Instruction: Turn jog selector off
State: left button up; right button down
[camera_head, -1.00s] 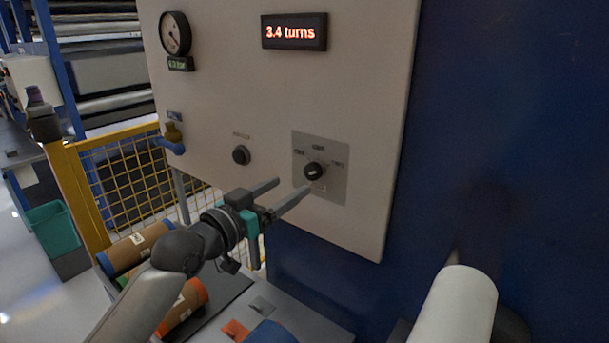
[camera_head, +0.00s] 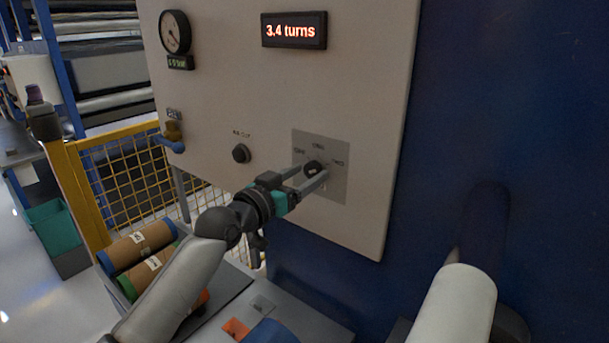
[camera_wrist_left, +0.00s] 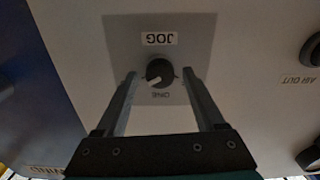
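The jog selector (camera_head: 312,168) is a black round knob with a pale pointer on a grey plate (camera_head: 335,188) on the white panel. It also shows in the left wrist view (camera_wrist_left: 160,73), with a JOG label beside it and the word ONE partly readable. My left gripper (camera_head: 306,177) is open, its two fingers reaching toward the panel on either side of the knob. In the left wrist view the fingers (camera_wrist_left: 159,82) show gaps to the knob on both sides. My right gripper is not in view.
A black button (camera_head: 241,153) sits left of the selector plate. A red display (camera_head: 294,31) reads 3.4 turns, and a gauge (camera_head: 174,33) is at the upper left. A blue-handled valve (camera_head: 172,139) juts from the panel's left edge.

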pick_arm(q)
grip_shut()
dwell(0.3)
jog(key=shift+n, duration=0.3)
jog(key=n+p, duration=0.2)
jog(key=n, duration=0.2)
jog(key=shift+r+p, duration=0.1)
jog(key=shift+p, duration=0.25)
jog(key=n+p, duration=0.2)
jog(key=n, duration=0.5)
jog(key=shift+n+p, duration=0.3)
jog(key=shift+p, duration=0.05)
jog(key=n+p, duration=0.2)
jog(key=n, duration=0.4)
jog(key=shift+p, duration=0.35)
jog(key=n+p, duration=0.2)
jog(key=n, duration=0.3)
jog(key=shift+n, duration=0.4)
jog(key=shift+o, duration=0.7)
grip_release()
